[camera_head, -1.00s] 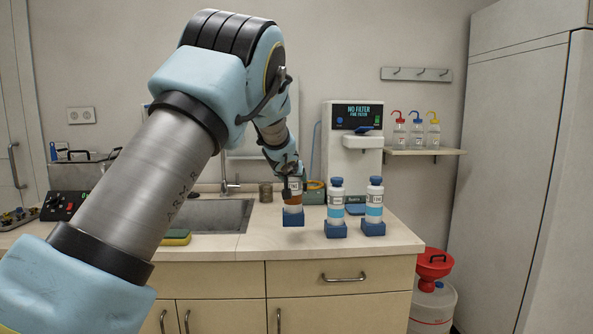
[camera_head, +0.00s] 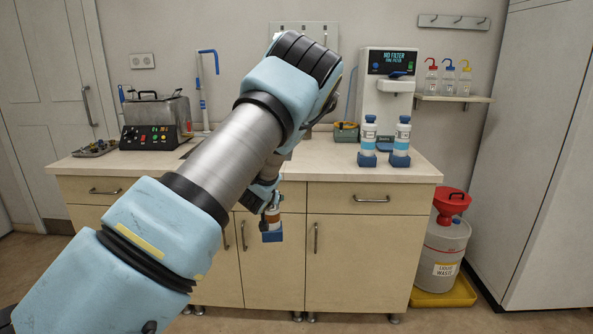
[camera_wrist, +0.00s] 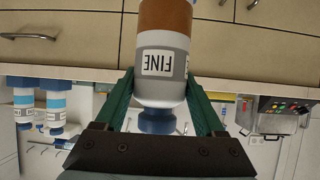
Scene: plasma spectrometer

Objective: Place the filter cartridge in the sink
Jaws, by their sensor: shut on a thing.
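My gripper (camera_wrist: 163,108) is shut on the filter cartridge (camera_wrist: 163,60), a white and grey bottle with a brown band, a "FINE" label and a blue cap. In the head view the cartridge (camera_head: 271,220) hangs upright in front of the cabinet doors, below the counter edge, with a blue block (camera_head: 272,237) at its foot. My gripper is partly hidden behind my arm in that view. The sink is almost wholly hidden behind my arm; only a dark sliver (camera_head: 187,149) of it seems to show.
Two blue-banded bottles (camera_head: 368,140) (camera_head: 401,140) stand in blue blocks on the counter (camera_head: 330,163), right of my arm. A dispenser (camera_head: 390,85) stands behind them. A black control box (camera_head: 150,136) is at the left. A waste drum (camera_head: 445,245) stands on the floor at right.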

